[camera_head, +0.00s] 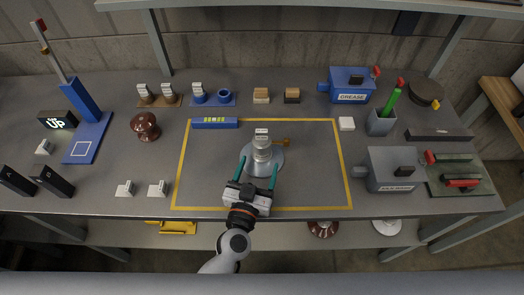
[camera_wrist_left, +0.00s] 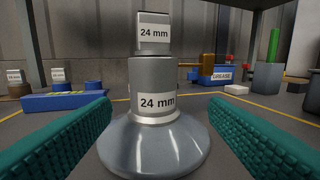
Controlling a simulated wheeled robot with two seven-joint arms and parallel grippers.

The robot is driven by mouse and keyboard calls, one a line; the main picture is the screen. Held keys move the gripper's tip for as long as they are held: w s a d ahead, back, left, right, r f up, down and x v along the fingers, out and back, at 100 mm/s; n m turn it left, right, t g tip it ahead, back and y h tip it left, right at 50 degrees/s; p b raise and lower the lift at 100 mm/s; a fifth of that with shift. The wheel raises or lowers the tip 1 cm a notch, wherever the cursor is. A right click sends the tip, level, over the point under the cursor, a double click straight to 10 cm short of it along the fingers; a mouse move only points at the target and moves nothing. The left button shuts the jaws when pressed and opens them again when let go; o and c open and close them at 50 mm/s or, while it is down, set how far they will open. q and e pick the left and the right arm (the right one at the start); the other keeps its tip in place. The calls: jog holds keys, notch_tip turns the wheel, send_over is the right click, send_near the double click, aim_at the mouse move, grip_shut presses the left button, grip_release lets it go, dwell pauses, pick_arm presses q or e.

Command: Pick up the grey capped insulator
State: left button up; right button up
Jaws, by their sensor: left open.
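The grey capped insulator (camera_head: 262,152) stands upright inside the yellow outline on the table. It has a wide flared grey skirt, a cylinder labelled "24 mm" and a smaller block on top, also labelled "24 mm". It fills the middle of the left wrist view (camera_wrist_left: 153,85). My left gripper (camera_head: 258,170) comes in from the front edge, open, with its teal fingers on either side of the insulator. In the left wrist view a gap shows between each finger and the cylinder, and the fingers are low, near skirt height. My right gripper is in no view.
A brass-coloured part (camera_head: 283,142) sticks out behind the insulator on its right. A blue bar (camera_head: 215,123) lies at the outline's back left. A brown insulator (camera_head: 145,126) stands further left. A blue grease box (camera_head: 352,85) and a grey box (camera_head: 393,168) stand right. The table inside the outline is mostly clear.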

aim_at(259, 156)
pick_arm(q)
jog(key=shift+w+d, duration=0.1)
jog(key=shift+w, duration=0.45)
jog(key=shift+w+f, duration=0.1)
jog(key=shift+w, duration=0.15)
jog(key=x, duration=0.5)
jog(key=shift+a+f, duration=0.15)
jog(key=shift+a, duration=0.1)
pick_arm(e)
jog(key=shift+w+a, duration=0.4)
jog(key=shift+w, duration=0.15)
pick_arm(q)
jog(key=shift+c, duration=0.3)
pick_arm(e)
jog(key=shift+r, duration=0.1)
pick_arm(q)
jog(key=c, duration=0.9)
jog(key=shift+w+r, duration=0.1)
jog(key=shift+r, duration=0.1)
jog(key=shift+c, duration=0.9)
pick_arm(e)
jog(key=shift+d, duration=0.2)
pick_arm(q)
jog(key=shift+r, duration=0.1)
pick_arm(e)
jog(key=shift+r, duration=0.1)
